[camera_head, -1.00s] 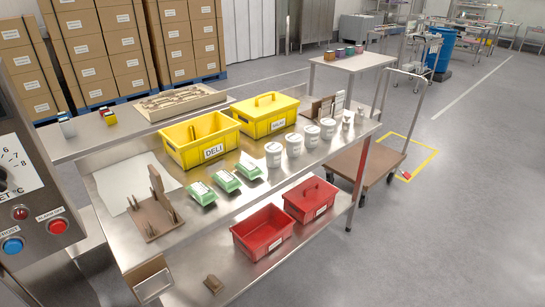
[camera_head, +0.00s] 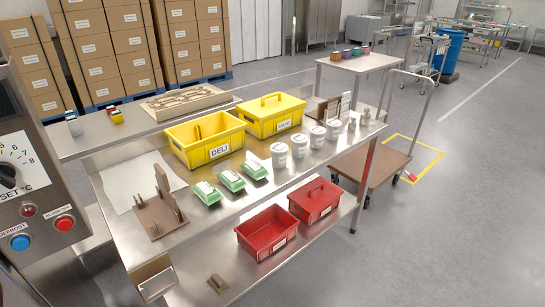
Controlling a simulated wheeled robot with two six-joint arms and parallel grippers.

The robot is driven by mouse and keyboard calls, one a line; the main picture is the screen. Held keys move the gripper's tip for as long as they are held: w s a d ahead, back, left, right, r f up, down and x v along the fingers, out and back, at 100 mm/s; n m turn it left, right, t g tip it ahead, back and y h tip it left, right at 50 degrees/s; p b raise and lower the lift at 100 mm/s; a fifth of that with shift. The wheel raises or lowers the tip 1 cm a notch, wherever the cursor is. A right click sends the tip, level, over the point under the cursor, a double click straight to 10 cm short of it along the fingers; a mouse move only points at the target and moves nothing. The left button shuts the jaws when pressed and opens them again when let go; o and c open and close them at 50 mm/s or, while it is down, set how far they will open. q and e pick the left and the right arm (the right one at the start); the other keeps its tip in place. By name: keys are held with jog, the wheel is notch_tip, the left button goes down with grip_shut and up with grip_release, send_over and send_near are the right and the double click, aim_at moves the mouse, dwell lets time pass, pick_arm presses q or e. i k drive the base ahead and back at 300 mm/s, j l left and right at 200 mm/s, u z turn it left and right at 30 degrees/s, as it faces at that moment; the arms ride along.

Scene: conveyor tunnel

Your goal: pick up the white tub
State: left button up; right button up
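Several white tubs stand upright in a row on the steel table's top. The nearest white tub (camera_head: 279,156) is right of the green packs. Another white tub (camera_head: 299,146) stands behind it, then a third white tub (camera_head: 317,136) and a further white tub (camera_head: 333,130) toward the table's right end. I cannot tell which one the task means. Neither of my grippers is in view.
The steel table (camera_head: 190,222) also holds a yellow DELI bin (camera_head: 205,146), another yellow bin (camera_head: 270,124), green packs (camera_head: 231,181) and a brown rack (camera_head: 158,215). Red bins (camera_head: 267,240) sit on the lower shelf. A cart (camera_head: 372,165) stands at right; open floor lies beyond.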

aim_at(278, 150)
jog(key=i+l+u, duration=0.15)
jog(key=u, duration=0.3)
jog(key=i+l+u, duration=0.1)
jog(key=l+u, duration=0.2)
jog(key=u, duration=0.15)
jog(key=i+l+u, duration=0.1)
jog(key=l+u, duration=0.15)
jog(key=u, duration=0.2)
jog(key=i+l+u, duration=0.1)
jog(key=l+u, duration=0.2)
jog(key=l, duration=1)
jog(key=l+u, duration=0.35)
jog(key=l, duration=0.95)
jog(key=k+j, duration=0.05)
